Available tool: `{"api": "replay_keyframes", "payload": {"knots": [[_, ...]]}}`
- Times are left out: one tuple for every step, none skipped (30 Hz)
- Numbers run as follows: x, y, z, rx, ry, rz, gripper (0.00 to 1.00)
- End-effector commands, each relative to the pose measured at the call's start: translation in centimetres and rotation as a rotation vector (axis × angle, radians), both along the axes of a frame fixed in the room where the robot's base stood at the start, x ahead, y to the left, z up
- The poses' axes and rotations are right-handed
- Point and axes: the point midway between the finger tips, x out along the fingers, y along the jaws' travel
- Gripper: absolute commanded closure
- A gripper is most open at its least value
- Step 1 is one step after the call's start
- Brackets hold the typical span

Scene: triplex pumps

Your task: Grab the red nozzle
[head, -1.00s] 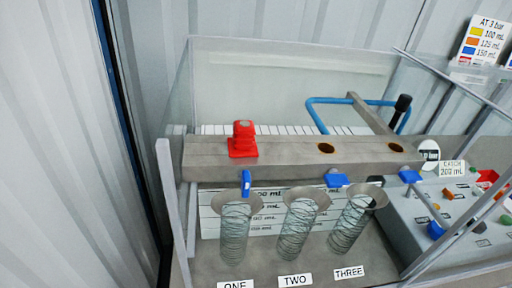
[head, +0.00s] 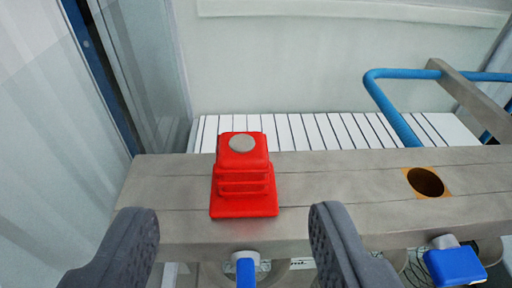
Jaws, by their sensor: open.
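The red nozzle (head: 243,180) stands upright on the grey beam, with a square base, a ribbed middle and a round grey top. My gripper (head: 235,235) shows at the bottom of the head view with its two dark fingers spread wide. The nozzle is between the fingers in the picture, a little beyond their tips. The fingers do not touch it, and nothing is between them.
The grey beam (head: 330,190) runs across the view and has an open round hole (head: 425,182) to the right. Blue valve handles (head: 455,265) hang at its front edge. A blue pipe (head: 395,110) bends behind the beam. A white slatted panel (head: 320,130) lies behind.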

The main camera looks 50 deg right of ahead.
Motion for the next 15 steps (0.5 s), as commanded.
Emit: {"api": "replay_keyframes", "payload": {"knots": [[0.5,-0.6,-0.2,0.001,0.000,-0.001,0.49],[0.8,-0.9,-0.4,0.001,0.001,-0.001,0.49],[1.0,-1.4,-0.6,0.002,0.000,-0.003,0.49],[1.3,-1.7,-0.7,0.002,0.000,-0.003,0.49],[1.5,-1.9,-0.8,0.002,0.000,-0.003,0.49],[1.8,-2.3,-0.9,0.001,0.000,-0.002,0.49],[2.0,-2.5,-0.9,0.001,0.000,-0.001,0.49],[2.1,-2.7,-1.0,0.000,0.001,-0.002,0.49],[2.3,-2.9,-1.1,0.000,0.000,-0.002,0.49],[2.4,-3.1,-1.2,0.000,0.000,-0.002,0.49],[2.5,-3.2,-1.2,0.000,0.000,-0.002,0.49],[2.6,-3.4,-1.3,0.000,0.000,-0.002,0.49],[2.7,-3.4,-1.3,0.000,0.000,-0.002,0.49],[2.7,-3.5,-1.3,-0.001,0.000,-0.002,0.49],[2.8,-3.5,-1.4,-0.001,0.000,-0.002,0.49]]}}
